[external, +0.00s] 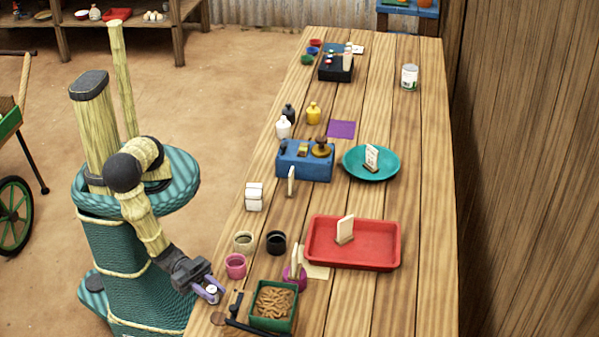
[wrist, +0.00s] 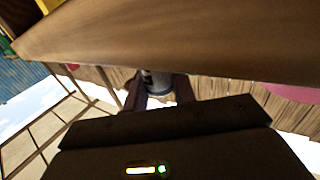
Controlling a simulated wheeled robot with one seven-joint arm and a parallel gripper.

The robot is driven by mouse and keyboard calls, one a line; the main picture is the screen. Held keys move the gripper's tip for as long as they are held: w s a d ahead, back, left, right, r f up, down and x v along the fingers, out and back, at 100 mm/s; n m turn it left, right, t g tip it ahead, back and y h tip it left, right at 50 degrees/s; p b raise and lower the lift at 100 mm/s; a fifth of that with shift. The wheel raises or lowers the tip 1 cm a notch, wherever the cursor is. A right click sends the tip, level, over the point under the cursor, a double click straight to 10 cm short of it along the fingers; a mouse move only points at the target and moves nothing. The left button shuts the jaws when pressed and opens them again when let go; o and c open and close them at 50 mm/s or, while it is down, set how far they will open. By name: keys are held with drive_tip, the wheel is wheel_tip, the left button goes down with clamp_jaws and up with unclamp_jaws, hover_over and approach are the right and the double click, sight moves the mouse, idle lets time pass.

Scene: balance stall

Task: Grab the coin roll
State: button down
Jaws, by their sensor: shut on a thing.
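My gripper (external: 209,293) is at the near left edge of the table, low beside the green box. Its purple fingers are shut on a small whitish cylinder, which looks like the coin roll (external: 212,289). In the wrist view the coin roll (wrist: 157,83) is pale with a dark band, upright between the two fingers of my gripper (wrist: 160,98). Its lower part is hidden by the gripper body. I cannot tell whether it touches the table.
Close to the gripper are a green box of brown rings (external: 273,301), a pink cup (external: 235,266) and a small black tool (external: 236,302). A red tray (external: 375,263) lies further right on the wooden table (external: 415,300). The table's right side is mostly clear.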

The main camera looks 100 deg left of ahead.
sight(212, 288)
wheel_tip(212, 288, up, 10)
drive_tip(key=shift+p, duration=0.4)
idle(0.7)
